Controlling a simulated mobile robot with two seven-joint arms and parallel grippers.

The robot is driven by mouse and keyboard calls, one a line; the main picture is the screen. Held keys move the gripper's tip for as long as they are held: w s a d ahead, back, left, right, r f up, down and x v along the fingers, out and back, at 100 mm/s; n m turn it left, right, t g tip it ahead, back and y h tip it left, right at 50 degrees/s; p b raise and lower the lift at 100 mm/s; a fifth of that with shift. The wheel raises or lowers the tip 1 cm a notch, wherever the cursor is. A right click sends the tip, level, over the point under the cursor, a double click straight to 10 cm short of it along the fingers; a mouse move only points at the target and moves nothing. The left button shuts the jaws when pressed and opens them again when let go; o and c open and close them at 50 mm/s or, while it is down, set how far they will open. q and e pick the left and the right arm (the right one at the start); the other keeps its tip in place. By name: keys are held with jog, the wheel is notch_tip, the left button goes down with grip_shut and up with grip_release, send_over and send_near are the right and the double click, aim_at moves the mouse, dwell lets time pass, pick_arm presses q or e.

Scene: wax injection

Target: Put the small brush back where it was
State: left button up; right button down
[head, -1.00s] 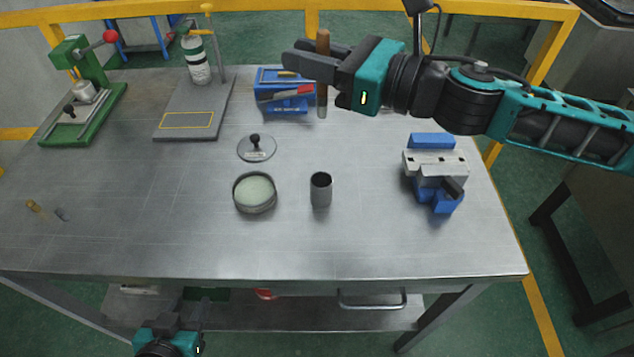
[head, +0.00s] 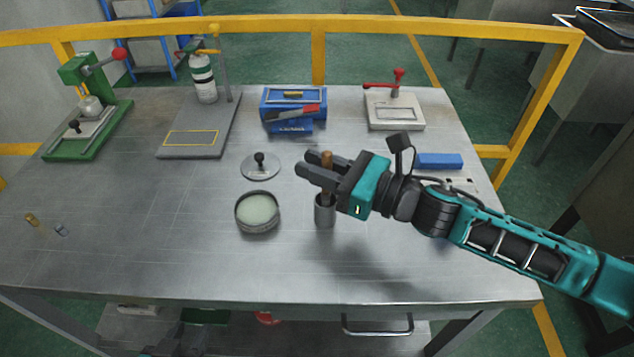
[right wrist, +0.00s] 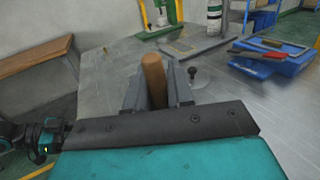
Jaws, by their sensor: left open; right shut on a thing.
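The small brush shows as an upright brown wooden handle (head: 327,161), gripped in my right gripper (head: 316,171). In the right wrist view the handle (right wrist: 153,78) stands between the two dark fingers (right wrist: 158,92). The grey cylindrical cup (head: 325,213) stands directly below the gripper. The brush's lower part goes down at the cup's mouth; its bristles are hidden, so I cannot tell how deep it sits. My left gripper (head: 172,346) barely shows at the bottom edge of the head view, below the table's front edge, away from the brush.
A round dish with pale green contents (head: 257,211) is left of the cup, with a knobbed lid (head: 260,166) behind it. A blue box (head: 293,104) and a red-handled device (head: 394,108) stand at the back. A blue block (head: 438,161) is partly behind my right arm.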

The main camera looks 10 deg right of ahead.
jog(key=shift+f, duration=1.8)
jog(key=shift+f+b, duration=0.15)
jog(key=shift+b, duration=0.2)
jog(key=shift+f, duration=0.15)
jog(key=c, duration=1)
grip_release()
jog(key=shift+r, duration=0.35)
jog(key=shift+s+d+f, duration=0.15)
jog(key=shift+s+d, duration=0.05)
jog(key=shift+d, duration=0.05)
jog(key=b+v, duration=0.1)
jog(key=v, duration=1)
jog(key=shift+s+d, duration=0.1)
jog(key=shift+s, duration=0.1)
